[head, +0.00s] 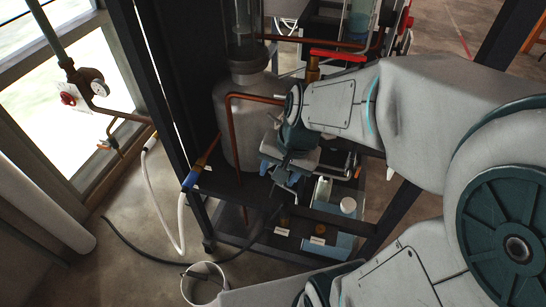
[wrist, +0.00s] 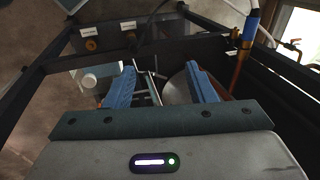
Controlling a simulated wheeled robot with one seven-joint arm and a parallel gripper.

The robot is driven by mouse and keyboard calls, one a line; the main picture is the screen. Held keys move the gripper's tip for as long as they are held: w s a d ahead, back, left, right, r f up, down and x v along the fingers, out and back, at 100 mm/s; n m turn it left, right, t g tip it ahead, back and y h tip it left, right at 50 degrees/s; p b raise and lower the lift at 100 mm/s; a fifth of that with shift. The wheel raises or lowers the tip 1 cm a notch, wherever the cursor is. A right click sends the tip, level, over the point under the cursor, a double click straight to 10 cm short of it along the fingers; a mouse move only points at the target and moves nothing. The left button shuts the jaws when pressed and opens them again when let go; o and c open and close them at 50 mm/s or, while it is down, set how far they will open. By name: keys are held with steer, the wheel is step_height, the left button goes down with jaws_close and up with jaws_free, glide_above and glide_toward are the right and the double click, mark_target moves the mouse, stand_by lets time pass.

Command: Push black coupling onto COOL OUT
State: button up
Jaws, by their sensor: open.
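My gripper (head: 280,174) is open in front of the dark rig frame, its blue fingers apart. In the wrist view my gripper (wrist: 161,72) shows no coupling clearly held between the fingers. A black hose (head: 140,250) lies on the floor and curves up towards the rig's lower shelf. Two small brass fittings, one on the left (head: 284,222) and one on the right (head: 320,229), sit by white labels on the lower panel. The label text is too small to read, so I cannot tell which is COOL OUT.
A white hose with a blue coupling (head: 191,179) joins a copper pipe at the rig's left post. A grey vessel (head: 228,110) stands behind my gripper. A white bucket (head: 201,291) stands on the floor in front.

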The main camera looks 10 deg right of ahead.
steer(key=w+a+f+m+y+p, duration=0.1)
steer(key=w+a+f+m+p, duration=0.15)
steer(key=w+m, duration=0.35)
steer(key=m+g+h+p, duration=0.25)
steer(key=m+p, duration=0.65)
steer(key=m, duration=1.2)
glide_above(285, 207)
steer(key=shift+t+h, duration=0.25)
step_height(285, 207, down, 15)
steer(key=shift+f, duration=0.15)
steer(key=shift+d+f, duration=0.1)
steer(key=shift+f, duration=0.35)
step_height(285, 207, down, 10)
steer(key=b, duration=1)
steer(key=shift+r, duration=0.2)
jaws_close()
